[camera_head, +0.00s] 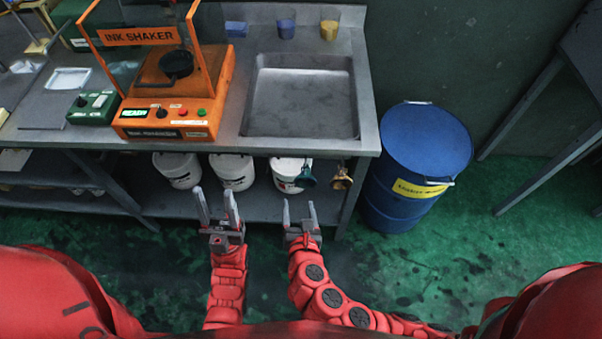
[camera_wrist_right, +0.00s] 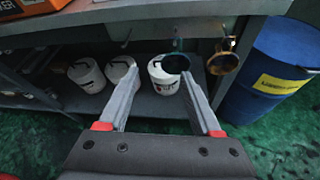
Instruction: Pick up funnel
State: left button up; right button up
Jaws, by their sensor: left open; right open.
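Two funnels hang under the front edge of the sink counter: a dark teal funnel (camera_head: 305,178) and a brass-coloured funnel (camera_head: 341,180) to its right. In the right wrist view the teal funnel (camera_wrist_right: 176,63) shows beyond my right finger, and the brass funnel (camera_wrist_right: 223,61) hangs further right. My right gripper (camera_head: 299,207) is open and empty, in front of and below the teal funnel. Its fingers (camera_wrist_right: 160,75) point toward the counter's underside. My left gripper (camera_head: 214,200) is open and empty, further left before the shelf.
White buckets (camera_head: 232,171) stand on the lower shelf. A blue barrel (camera_head: 424,150) stands right of the counter. The orange ink shaker (camera_head: 170,95) and the sink (camera_head: 301,100) are on top. The green floor in front is clear.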

jog(key=d+r+h, duration=0.1)
jog(key=d+r, duration=0.1)
jog(key=n+p, duration=0.1)
jog(key=p, duration=0.3)
send_near(306, 168)
jog(key=f+x, duration=0.1)
jog(key=x, duration=0.4)
jog(key=shift+w+r+h, duration=0.15)
jog(key=shift+w+h, duration=0.25)
jog(key=shift+w, duration=0.1)
jog(key=x, duration=0.3)
jog(key=shift+w+a+p, duration=0.15)
jog(key=shift+p, duration=0.15)
jog(key=shift+w+f, duration=0.25)
jog(key=shift+w, duration=0.15)
grip_shut()
